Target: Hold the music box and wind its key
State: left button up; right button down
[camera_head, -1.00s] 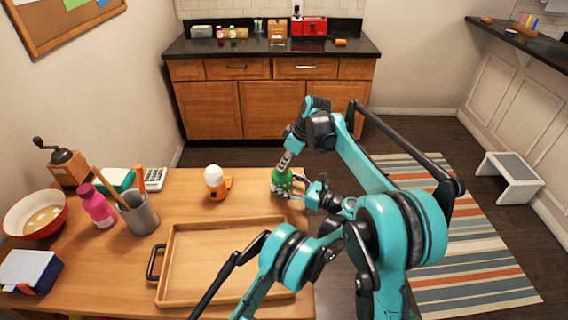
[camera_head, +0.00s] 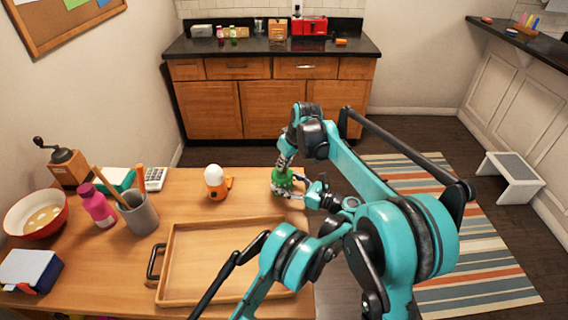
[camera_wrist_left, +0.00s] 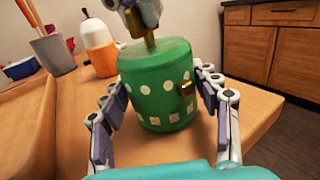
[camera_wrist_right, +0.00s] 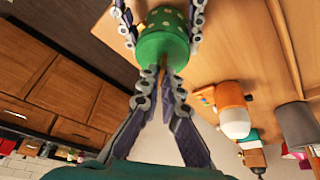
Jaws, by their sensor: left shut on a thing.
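The music box (camera_head: 281,183) is a green cylinder with pale dots, upright at the table's right edge. In the left wrist view its side (camera_wrist_left: 157,97) carries a small brass block, and a brass key stem (camera_wrist_left: 150,41) rises from its top. My left gripper (camera_head: 302,187) is shut around the box from the side, one finger on each flank. My right gripper (camera_head: 284,160) is above the box, pointing down. In the right wrist view its fingertips (camera_wrist_right: 165,77) are close together around the key stem; whether they press on it is unclear. The key's upper part is hidden between them.
An orange lamp-like object with a white top (camera_head: 215,183) stands left of the box. A wooden tray (camera_head: 168,262) lies in front, with a grey utensil cup (camera_head: 139,213) and pink bottle (camera_head: 97,206) farther left. Tabletop between lamp and box is bare.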

jog(key=m, duration=0.1)
jog(key=m+h, duration=0.1)
jog(key=m, duration=0.2)
jog(key=shift+s+a+m+t+h, duration=0.15)
jog(key=shift+a+m+t+h, duration=0.1)
jog(key=shift+m+t+h, duration=0.05)
jog(key=m+h, duration=0.1)
jog(key=m, duration=0.1)
jog(key=m+h, duration=0.1)
jog(key=m, duration=0.2)
jog(key=shift+a+m, duration=0.2)
jog(key=shift+m, duration=0.1)
jog(key=m+h, duration=0.1)
jog(key=m, duration=0.1)
jog(key=m+h, duration=0.1)
jog(key=m, duration=0.2)
jog(key=shift+a, duration=0.2)
jog(key=m, duration=0.1)
jog(key=m+g, duration=0.1)
jog(key=m, duration=0.1)
jog(key=m+g, duration=0.1)
jog(key=shift+w+m+h, duration=0.25)
jog(key=shift+m+h, duration=0.05)
jog(key=shift+h, duration=0.1)
jog(key=shift+a, duration=0.1)
jog(key=c, duration=1.7)
grip_release()
jog(key=v, duration=0.7)
jog(key=shift+a+r, duration=0.1)
jog(key=shift+r, duration=0.15)
